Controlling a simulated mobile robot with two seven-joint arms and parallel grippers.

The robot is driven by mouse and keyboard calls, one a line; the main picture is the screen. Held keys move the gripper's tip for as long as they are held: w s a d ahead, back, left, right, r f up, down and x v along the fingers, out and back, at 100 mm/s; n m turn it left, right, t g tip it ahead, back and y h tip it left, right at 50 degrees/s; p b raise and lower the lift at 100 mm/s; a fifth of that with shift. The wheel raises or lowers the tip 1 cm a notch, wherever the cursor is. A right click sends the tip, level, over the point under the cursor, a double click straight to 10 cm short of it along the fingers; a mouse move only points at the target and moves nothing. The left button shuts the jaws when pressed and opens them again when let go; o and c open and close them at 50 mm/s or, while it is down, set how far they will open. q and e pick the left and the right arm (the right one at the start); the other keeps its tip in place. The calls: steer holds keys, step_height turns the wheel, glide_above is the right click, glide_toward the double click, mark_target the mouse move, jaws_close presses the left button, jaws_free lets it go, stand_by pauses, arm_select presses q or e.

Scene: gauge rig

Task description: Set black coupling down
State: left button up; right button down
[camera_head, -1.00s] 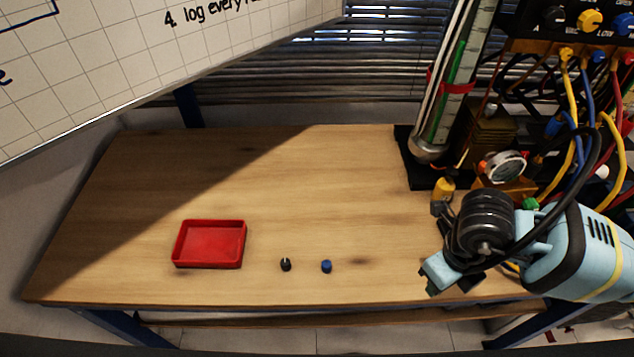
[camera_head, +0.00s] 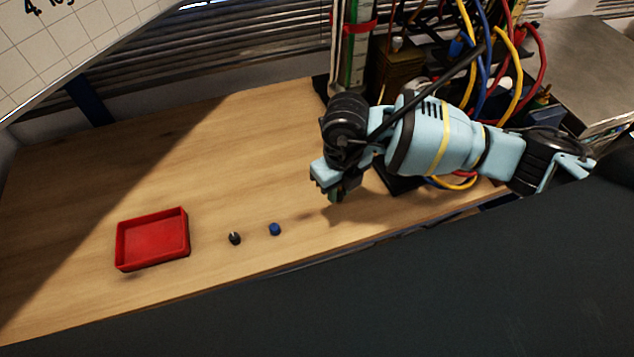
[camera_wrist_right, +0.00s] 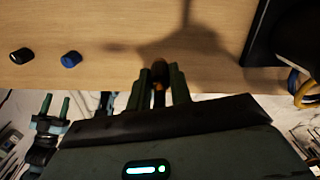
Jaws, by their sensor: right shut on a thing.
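My right gripper (camera_head: 335,192) is low over the wooden table's right part, fingers pointing down. In the right wrist view its two fingers (camera_wrist_right: 158,85) are shut on a small dark piece with an orange-brown part, seemingly the black coupling (camera_wrist_right: 159,70). In the head view the piece is hidden by the gripper. Whether it touches the table I cannot tell. My left gripper shows only in the right wrist view (camera_wrist_right: 55,106), below the table edge, fingers apart and empty.
A small black cap (camera_head: 235,239) and a blue cap (camera_head: 275,229) stand left of my right gripper. A red tray (camera_head: 120,252) lies farther left. A rig with a clear tube (camera_head: 357,50) and cables (camera_head: 515,60) stands behind at right. Bare wood lies between.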

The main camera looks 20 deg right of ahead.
steer(key=shift+w+a+f, duration=0.1)
steer(key=shift+w+a, duration=0.4)
steer(key=shift+w, duration=0.25)
steer(key=shift+w+a+f, duration=0.1)
steer(key=shift+w+a, duration=0.35)
steer(key=shift+w, duration=0.3)
steer(key=shift+w+a+f, duration=0.1)
steer(key=shift+w+a, duration=0.4)
steer(key=shift+w, duration=0.25)
steer(key=shift+d+f, duration=0.1)
steer(key=shift+f, duration=1.6)
steer(key=shift+f, duration=0.15)
steer(key=c, duration=1.3)
jaws_free()
steer(key=shift+o, duration=0.2)
step_height(320, 180, up, 12)
